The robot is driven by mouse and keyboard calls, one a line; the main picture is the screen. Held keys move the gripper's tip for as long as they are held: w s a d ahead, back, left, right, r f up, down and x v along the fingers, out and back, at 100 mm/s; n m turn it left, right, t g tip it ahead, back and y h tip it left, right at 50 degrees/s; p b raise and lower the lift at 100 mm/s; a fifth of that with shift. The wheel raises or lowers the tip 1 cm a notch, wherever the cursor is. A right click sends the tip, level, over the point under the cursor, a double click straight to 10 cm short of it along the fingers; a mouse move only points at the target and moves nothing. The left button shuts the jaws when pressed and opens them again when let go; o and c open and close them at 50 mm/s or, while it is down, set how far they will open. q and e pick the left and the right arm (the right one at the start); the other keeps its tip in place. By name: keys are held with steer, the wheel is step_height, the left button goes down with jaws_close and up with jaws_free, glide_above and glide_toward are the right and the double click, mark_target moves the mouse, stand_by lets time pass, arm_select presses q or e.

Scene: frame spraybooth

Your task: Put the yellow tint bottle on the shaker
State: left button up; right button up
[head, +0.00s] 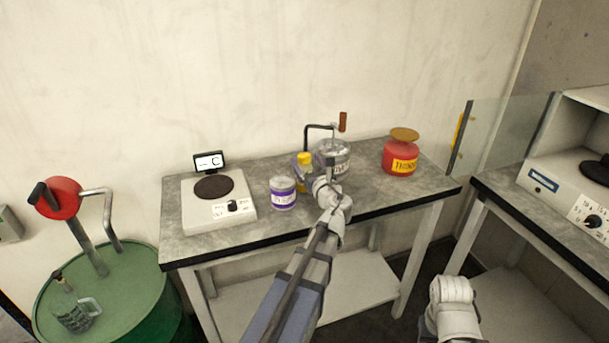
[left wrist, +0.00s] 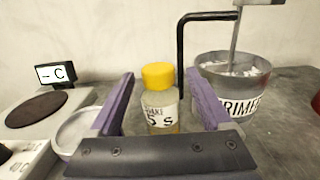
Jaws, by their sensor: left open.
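The yellow tint bottle (head: 303,158) stands upright on the grey table, a clear body with a yellow cap. In the left wrist view the bottle (left wrist: 159,105) stands between the two purple fingers of my left gripper (left wrist: 162,88), with a gap on each side. The left gripper is open; in the head view (head: 321,184) it is in front of the bottle and partly covers it. A white device with a dark round plate and a knob (head: 570,190) stands on the right table; I cannot tell for sure that it is the shaker. My right gripper's fingers do not show.
A purple-banded can (head: 283,193) stands left of the bottle, a primer pot (head: 338,152) with a crank to its right. A red thinner can (head: 400,158) is farther right. A plate device (head: 235,205) with a C display is left. A clear panel (head: 486,135) stands between the tables.

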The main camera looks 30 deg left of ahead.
mark_target(301, 154)
arm_select(q)
steer(key=x, duration=0.5)
steer(key=shift+a, duration=0.15)
jaws_close()
stand_by(0.5)
stand_by(0.8)
